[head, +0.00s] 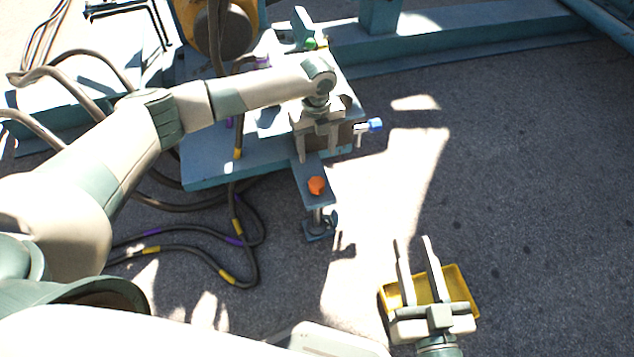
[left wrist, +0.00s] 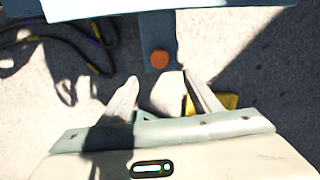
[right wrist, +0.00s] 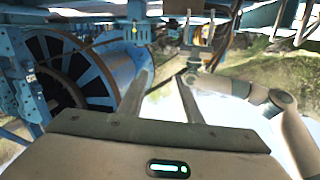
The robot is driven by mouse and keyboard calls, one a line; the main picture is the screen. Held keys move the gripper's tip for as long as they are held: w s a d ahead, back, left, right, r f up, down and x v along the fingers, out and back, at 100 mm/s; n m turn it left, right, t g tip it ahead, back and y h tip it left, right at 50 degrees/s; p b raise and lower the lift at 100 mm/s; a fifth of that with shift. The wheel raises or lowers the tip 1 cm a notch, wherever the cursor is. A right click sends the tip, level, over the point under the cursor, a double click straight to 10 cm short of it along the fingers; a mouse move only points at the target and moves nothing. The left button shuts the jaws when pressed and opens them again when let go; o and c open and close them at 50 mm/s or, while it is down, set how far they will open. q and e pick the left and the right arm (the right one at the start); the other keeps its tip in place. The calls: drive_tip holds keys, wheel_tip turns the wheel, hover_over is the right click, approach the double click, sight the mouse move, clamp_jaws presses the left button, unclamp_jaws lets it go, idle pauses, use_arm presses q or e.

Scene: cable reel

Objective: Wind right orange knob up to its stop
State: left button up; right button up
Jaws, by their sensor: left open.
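An orange knob (head: 316,185) sits on a narrow blue arm plate (head: 312,169) that juts from the blue bench towards me. It also shows in the left wrist view (left wrist: 160,60), beyond and between my fingertips. My left gripper (head: 318,156) is open and empty, pointing down just behind the knob in the head view, apart from it. Its two fingers are spread in the left wrist view (left wrist: 160,81). My right gripper (head: 412,240) has its fingers apart with nothing between them, above the yellow tray at the lower right. No second orange knob shows.
A yellow tray (head: 464,289) lies on the ground under my right gripper. A blue knob (head: 375,125) and a green knob (head: 310,43) are on the bench (head: 222,170). Dark cables (head: 245,265) lie at left. A cable reel (right wrist: 85,72) shows in the right wrist view. Ground at right is clear.

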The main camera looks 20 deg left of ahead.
sight(317, 182)
use_arm(q)
wheel_tip(317, 182, down, 15)
drive_tip(key=b, duration=0.3)
drive_tip(key=shift+f+b, duration=0.35)
drive_tip(key=shift+f, duration=0.2)
use_arm(e)
drive_tip(key=s+r+t+y, duration=0.2)
drive_tip(key=r+t, duration=0.5)
drive_tip(key=r, duration=0.4)
drive_tip(key=shift+s+d+r+t, duration=0.3)
drive_tip(key=shift+s+r, duration=0.1)
drive_tip(key=shift+s, duration=0.45)
use_arm(q)
drive_tip(key=c, duration=1)
use_arm(e)
drive_tip(key=shift+a, duration=0.1)
